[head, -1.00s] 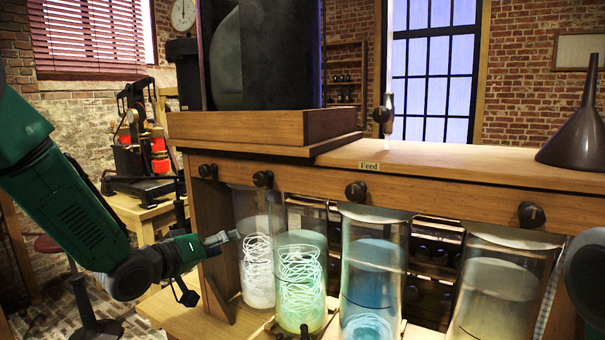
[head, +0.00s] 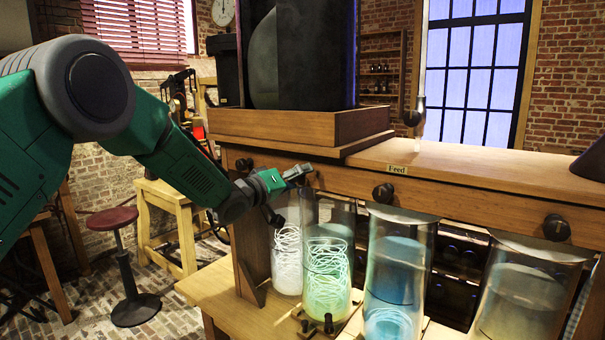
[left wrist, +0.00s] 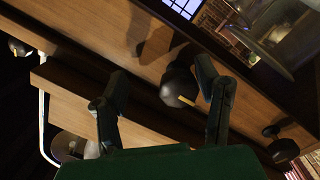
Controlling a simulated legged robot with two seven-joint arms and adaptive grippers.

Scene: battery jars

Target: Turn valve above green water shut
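The green water jar (head: 327,280) stands under the wooden beam, with pale coiled lines inside. My left gripper (head: 302,173) is at the beam front above this jar and hides the valve there in the head view. In the left wrist view a dark round valve knob (left wrist: 178,86) with a small yellow mark lies between the two spread fingers of my left gripper (left wrist: 163,70). The fingers stand on either side of it, with gaps visible; I cannot tell how near the tips are in depth. My right gripper is not in view.
Other dark valve knobs sit along the beam: one at the left (head: 244,164), one above the blue jar (head: 383,192) and one above the brownish jar (head: 556,228). A white jar (head: 287,262) stands left of the green one. A stool (head: 112,222) is at left.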

